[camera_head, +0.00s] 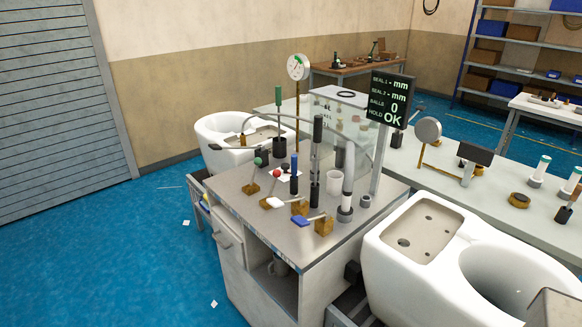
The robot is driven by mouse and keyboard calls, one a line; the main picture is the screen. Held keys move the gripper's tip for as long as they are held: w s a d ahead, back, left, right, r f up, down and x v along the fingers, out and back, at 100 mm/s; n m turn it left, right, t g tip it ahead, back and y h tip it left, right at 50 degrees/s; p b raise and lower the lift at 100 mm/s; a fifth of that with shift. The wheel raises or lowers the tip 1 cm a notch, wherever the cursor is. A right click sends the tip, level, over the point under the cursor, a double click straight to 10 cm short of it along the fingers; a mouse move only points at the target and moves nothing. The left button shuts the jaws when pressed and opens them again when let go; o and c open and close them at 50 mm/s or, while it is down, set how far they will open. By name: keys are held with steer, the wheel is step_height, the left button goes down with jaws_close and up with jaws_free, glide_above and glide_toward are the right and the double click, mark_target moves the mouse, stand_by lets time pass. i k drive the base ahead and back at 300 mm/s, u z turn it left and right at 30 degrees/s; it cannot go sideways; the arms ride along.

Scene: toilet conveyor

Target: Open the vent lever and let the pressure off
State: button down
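Several small levers on brass-coloured blocks stand on the grey bench top. One has a green knob (258,162) and one a red knob (276,174); both knobs stick up. A white handle (275,202) and a blue handle (300,221) lie low, pointing left from their blocks. No readable label shows which is the vent lever. A round white gauge (298,67) stands on a tall brass stem behind them; its reading is too small to tell. A dark display (389,99) reads balls 0 and hold OK. My gripper is not in view.
White toilet bowls stand left (221,130) and right (414,228) of the grey bench (235,182). Upright tools with black (317,130) and blue (294,165) handles and a white cup (333,181) crowd the bench behind the levers. The blue floor (110,250) at left is mostly clear.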

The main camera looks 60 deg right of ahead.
mark_target(276, 173)
steer(key=u, duration=0.1)
steer(key=i, duration=0.95)
steer(key=z, duration=0.05)
